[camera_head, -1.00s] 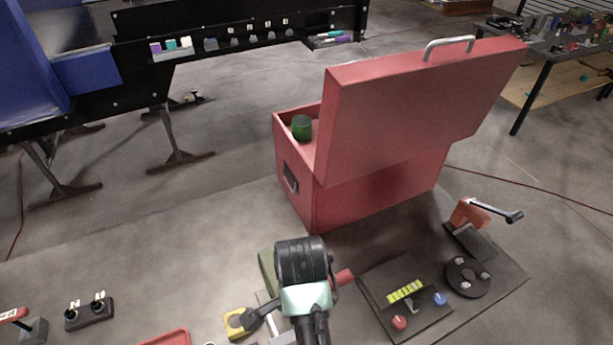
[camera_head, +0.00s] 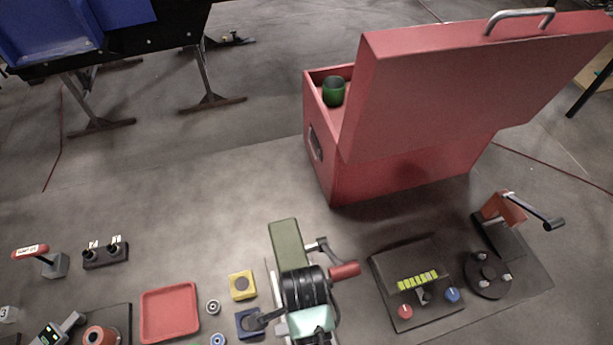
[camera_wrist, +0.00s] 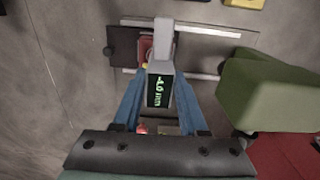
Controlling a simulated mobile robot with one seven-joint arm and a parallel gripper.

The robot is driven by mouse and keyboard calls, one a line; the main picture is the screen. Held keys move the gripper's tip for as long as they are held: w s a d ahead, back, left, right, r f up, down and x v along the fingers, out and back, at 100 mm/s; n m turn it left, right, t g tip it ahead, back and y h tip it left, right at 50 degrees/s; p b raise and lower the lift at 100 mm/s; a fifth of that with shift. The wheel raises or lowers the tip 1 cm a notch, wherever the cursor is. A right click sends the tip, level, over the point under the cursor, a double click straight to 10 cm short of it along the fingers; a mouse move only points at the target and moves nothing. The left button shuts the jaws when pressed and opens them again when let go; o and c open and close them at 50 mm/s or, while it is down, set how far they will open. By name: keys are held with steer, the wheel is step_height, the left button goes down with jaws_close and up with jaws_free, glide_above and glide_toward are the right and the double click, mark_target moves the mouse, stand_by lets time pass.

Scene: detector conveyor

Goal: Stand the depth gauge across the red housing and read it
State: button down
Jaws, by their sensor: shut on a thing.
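My gripper (camera_wrist: 160,92) has its blue fingers closed on the depth gauge (camera_wrist: 166,62), a grey body with a dark display and green digits. The digits are turned sideways and small; I cannot read them surely. Past the gauge, in the wrist view, part of a red piece (camera_wrist: 145,48), perhaps the red housing, shows between a dark plate and pale rails. The gauge overlaps it; I cannot tell whether they touch. In the head view my wrist (camera_head: 303,290) hides the fingers and gauge. An orange-red round part (camera_head: 101,335) is at lower left.
An olive block (camera_head: 285,243) and a red-handled crank (camera_head: 344,270) are close beside my gripper. A yellow block (camera_head: 241,286), blue block (camera_head: 248,322) and red tray (camera_head: 170,288) lie left. A control panel (camera_head: 385,270) is right; a large open red chest (camera_head: 400,180) stands behind.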

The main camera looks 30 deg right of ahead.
steer(key=shift+s+a+f, duration=0.1)
steer(key=shift+s+a, duration=0.15)
steer(key=shift+a, duration=0.25)
steer(key=shift+w+d+f, duration=0.1)
steer(key=shift+d+f, duration=0.15)
steer(key=shift+f, duration=0.1)
steer(key=c, duration=0.8)
jaws_free()
steer(key=shift+d, duration=0.1)
steer(key=shift+c, duration=0.2)
steer(key=o, duration=0.4)
steer(key=shift+a, duration=0.2)
